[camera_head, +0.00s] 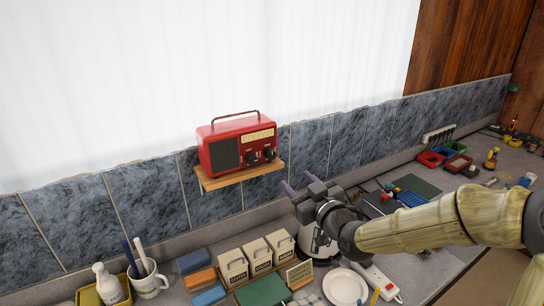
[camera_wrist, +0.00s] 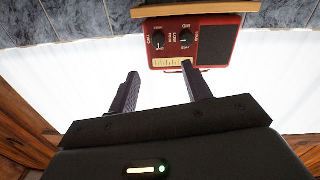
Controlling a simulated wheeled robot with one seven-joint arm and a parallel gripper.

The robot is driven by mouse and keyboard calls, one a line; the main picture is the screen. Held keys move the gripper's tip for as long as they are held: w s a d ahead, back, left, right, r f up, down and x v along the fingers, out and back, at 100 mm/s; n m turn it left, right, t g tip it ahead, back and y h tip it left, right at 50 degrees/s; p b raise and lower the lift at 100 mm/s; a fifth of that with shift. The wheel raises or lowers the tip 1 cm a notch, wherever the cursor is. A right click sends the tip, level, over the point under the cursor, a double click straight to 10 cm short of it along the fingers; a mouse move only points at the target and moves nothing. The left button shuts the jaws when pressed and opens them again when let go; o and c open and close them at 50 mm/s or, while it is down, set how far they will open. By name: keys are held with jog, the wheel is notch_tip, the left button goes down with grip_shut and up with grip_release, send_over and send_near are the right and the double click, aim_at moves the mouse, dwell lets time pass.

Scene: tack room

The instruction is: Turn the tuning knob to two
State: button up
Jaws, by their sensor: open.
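A red radio (camera_head: 230,136) with a handle, a dark speaker grille and a pale dial strip stands upright on a small wooden shelf (camera_head: 244,174). Two dark knobs sit low on its front, a left one (camera_head: 251,158) and a right one (camera_head: 269,154). In the wrist view the radio (camera_wrist: 196,62) appears upside down, with the knobs (camera_wrist: 158,40) and (camera_wrist: 186,38) ringed by small white labels. I cannot surely read the labels or settings. My gripper (camera_head: 299,183) is open and empty, right of and below the radio, apart from it; its fingers also show in the wrist view (camera_wrist: 160,72).
The counter below holds labelled canisters (camera_head: 258,254), a white mug (camera_head: 149,281), a white plate (camera_head: 345,286) and a kettle-like item (camera_head: 318,242) under my gripper. Blue stone tiles (camera_head: 304,148) back the shelf. Air before the radio's front looks clear.

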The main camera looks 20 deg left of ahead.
aim_at(272, 156)
jog(key=p+x, duration=0.5)
jog(key=x, duration=0.8)
jog(key=shift+w+a+f+p, duration=0.1)
jog(key=shift+w+a+p, duration=0.2)
jog(key=shift+w+a, duration=0.15)
jog(key=shift+d, duration=0.1)
jog(key=c, duration=1)
